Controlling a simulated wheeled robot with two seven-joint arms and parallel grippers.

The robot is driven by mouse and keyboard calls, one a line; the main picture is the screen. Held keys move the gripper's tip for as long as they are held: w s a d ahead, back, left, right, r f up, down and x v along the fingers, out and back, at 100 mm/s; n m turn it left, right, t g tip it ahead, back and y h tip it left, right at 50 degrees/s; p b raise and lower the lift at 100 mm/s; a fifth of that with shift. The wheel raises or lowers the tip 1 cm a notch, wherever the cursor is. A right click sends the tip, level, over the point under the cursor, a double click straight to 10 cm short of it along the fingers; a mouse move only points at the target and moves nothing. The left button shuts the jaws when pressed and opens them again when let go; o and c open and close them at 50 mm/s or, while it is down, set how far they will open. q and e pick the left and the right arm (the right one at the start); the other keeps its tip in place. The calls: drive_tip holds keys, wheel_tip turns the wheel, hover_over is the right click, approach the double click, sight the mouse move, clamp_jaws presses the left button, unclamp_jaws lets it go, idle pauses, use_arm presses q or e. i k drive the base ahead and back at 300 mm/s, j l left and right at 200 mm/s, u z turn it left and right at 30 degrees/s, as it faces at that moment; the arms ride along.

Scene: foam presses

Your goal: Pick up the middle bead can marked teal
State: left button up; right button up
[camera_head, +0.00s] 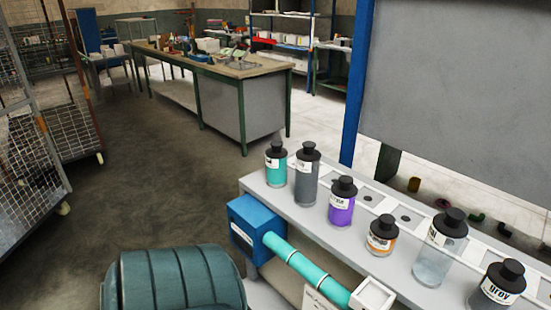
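The can with a teal band and black cap (276,170) stands upright at the far left end of a row of cans on the grey bench (262,188). It has a white label whose text is too small to read. It is shorter than the grey can (306,180) just to its right. No other can in view shows teal. Neither of my grippers is in view.
Further right stand a purple can (341,207), a short orange can (380,241), a clear-grey can (431,265) and a can labelled "grey" (490,297). A blue box (246,222) with a teal tube (300,265) sits before the bench. A ribbed dark-teal object (172,280) is at the bottom.

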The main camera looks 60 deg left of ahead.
sight(277, 157)
drive_tip(key=u, duration=2)
drive_tip(key=i, duration=0.5)
